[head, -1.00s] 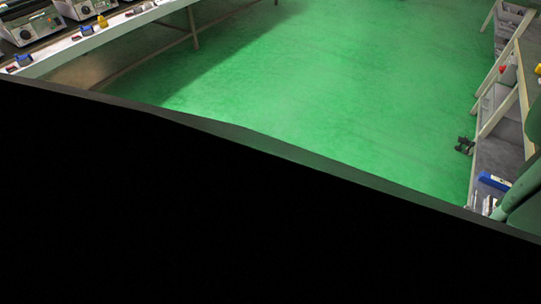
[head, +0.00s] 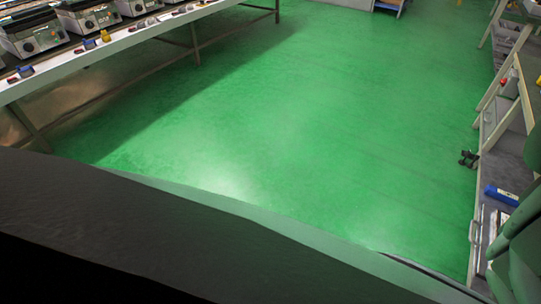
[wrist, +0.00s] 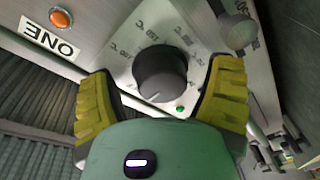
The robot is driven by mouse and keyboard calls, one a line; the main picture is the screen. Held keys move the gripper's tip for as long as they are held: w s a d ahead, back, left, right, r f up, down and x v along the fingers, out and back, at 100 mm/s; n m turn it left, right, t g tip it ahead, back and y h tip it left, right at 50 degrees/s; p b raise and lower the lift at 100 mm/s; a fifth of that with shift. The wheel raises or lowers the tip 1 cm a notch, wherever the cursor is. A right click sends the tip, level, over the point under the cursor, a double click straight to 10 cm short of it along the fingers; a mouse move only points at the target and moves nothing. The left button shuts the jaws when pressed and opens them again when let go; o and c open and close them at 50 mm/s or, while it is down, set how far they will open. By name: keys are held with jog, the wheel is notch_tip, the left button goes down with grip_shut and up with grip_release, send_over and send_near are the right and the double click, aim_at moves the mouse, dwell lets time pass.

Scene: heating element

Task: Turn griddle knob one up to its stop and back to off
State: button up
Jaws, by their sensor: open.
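The griddle knob (wrist: 160,73) is a dark round knob on a pale metal panel in the wrist view. A label reading ONE (wrist: 48,36), upside down in the picture, sits to its left. My gripper (wrist: 165,88) has yellow padded fingers spread apart, one on each side of the knob. I cannot tell whether either finger touches it. Temperature markings ring the knob, partly hidden by the fingers. The knob does not show in the head view.
In the head view, a bench (head: 115,46) with several appliances stands at upper left and shelving (head: 497,120) at right. The green floor (head: 290,110) between is clear.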

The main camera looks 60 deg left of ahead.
jog(key=shift+c, duration=0.2)
jog(key=c, duration=1.2)
